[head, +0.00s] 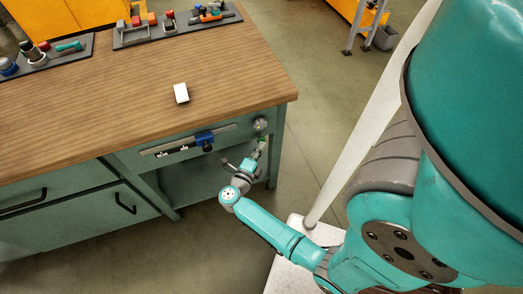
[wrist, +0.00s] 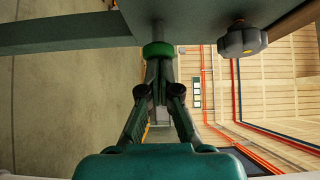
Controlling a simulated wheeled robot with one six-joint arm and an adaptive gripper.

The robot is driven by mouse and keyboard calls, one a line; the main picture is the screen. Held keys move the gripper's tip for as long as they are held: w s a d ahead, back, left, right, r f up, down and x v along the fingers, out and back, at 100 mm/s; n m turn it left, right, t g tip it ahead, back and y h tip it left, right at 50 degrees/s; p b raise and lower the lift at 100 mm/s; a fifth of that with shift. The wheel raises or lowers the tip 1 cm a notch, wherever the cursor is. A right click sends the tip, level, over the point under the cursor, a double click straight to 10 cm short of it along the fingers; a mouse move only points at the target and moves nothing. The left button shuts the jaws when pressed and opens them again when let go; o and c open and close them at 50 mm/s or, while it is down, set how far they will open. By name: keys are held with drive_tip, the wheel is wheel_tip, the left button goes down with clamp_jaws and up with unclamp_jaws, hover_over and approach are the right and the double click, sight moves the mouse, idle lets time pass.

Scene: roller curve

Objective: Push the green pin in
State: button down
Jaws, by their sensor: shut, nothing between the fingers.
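The green pin (wrist: 158,50) shows in the wrist view as a green round end on a grey shaft that runs up to the underside of the bench front. In the head view it is a small green spot (head: 262,144) below the round grey knob, partly hidden by my gripper. My gripper (wrist: 159,66) is shut and empty, with its fingertips right at the green end; I cannot tell whether they touch it. In the head view my gripper (head: 257,152) is at the bench's front right corner, under the drawer-height panel.
The grey knob (wrist: 243,40) sticks out beside the pin. A slide rail with a blue slider (head: 205,138) is on the bench front to the left. Tool trays (head: 178,27) stand behind. Open floor lies right of the bench.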

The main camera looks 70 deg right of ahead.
drive_tip(key=shift+w+d+r, duration=0.1)
drive_tip(key=shift+w+d, duration=0.45)
drive_tip(key=shift+w, duration=0.1)
drive_tip(key=a, duration=1.2)
drive_tip(key=shift+w, duration=0.2)
drive_tip(key=shift+a, duration=0.1)
